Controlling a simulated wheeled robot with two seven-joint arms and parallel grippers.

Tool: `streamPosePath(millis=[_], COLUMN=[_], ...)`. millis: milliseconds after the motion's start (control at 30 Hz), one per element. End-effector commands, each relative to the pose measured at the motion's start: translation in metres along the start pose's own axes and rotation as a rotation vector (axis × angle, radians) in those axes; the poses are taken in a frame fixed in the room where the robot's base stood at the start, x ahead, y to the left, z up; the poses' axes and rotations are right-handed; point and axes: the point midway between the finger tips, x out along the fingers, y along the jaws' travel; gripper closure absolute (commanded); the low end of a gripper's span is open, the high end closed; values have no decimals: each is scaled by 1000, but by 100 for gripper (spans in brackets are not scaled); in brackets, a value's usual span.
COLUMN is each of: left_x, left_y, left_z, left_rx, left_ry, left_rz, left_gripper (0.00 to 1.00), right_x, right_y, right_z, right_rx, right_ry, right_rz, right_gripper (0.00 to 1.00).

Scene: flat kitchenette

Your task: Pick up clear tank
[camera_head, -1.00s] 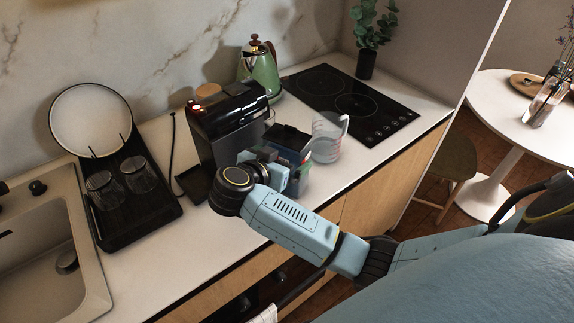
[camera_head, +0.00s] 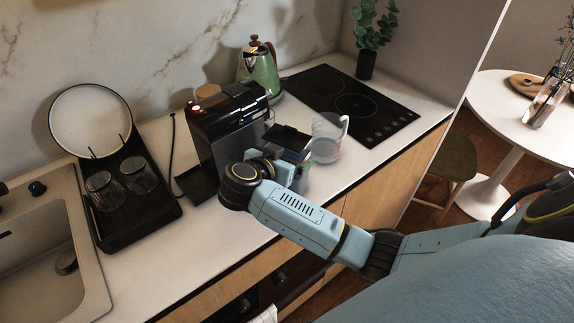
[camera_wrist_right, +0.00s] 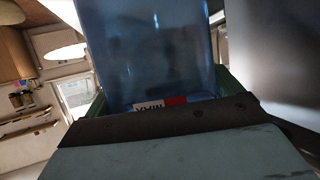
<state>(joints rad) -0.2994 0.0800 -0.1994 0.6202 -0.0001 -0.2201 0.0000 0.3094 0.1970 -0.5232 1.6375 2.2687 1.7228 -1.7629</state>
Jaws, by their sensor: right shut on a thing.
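My right gripper (camera_head: 296,160) is beside the right side of the black coffee machine (camera_head: 222,125), low over the counter and partly hidden by its own wrist. In the right wrist view a see-through bluish tank (camera_wrist_right: 150,50) fills the middle, right against the dark finger edge. The gripper is shut on this tank. A red and white label shows at the tank's lower end. The tank's far side and the second finger are hidden. In the head view the wrist mostly covers the tank. My left gripper is not in view.
A clear measuring jug (camera_head: 327,140) stands close to the right of my gripper. A green kettle (camera_head: 262,72) and a black cooktop (camera_head: 347,102) are behind. A black drying tray (camera_head: 139,205) with glasses is left. The front counter strip is mostly clear.

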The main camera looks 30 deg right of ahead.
Motion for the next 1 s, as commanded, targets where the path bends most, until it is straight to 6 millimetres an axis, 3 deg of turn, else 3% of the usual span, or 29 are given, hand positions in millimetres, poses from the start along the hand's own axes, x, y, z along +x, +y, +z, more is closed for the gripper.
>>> streamPosePath(millis=[467,1000], left_x=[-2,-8], left_y=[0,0], left_z=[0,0], left_rx=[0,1], left_ry=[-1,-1], left_rz=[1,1], left_gripper=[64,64], right_x=[-4,-24], right_y=[-1,-1], right_z=[-12,-59], right_rx=[7,6], right_ry=[4,4], right_rz=[-2,-2], right_gripper=[61,61])
